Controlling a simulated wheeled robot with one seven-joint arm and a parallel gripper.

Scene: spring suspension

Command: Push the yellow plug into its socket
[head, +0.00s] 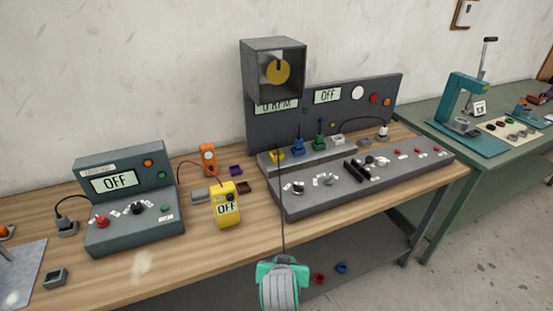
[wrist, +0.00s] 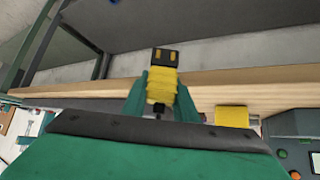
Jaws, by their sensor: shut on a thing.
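My gripper (head: 282,272) is in front of the workbench's front edge, at the bottom middle of the head view. In the wrist view its two teal fingers are shut on the yellow plug (wrist: 162,88), which has a ribbed yellow body and a dark end face with two small yellowish marks. The plug is hidden behind my gripper in the head view. A yellow socket (head: 277,156) sits at the left end of the console's raised ledge, well above and beyond my gripper. A thin dark line runs from the console area down to my gripper.
Blue (head: 298,146) and green (head: 319,142) connectors stand right of the yellow socket. A yellow meter (head: 227,208) stands left of the console (head: 350,187), and a grey control box (head: 133,210) is farther left. Bare wood lies along the bench's front edge.

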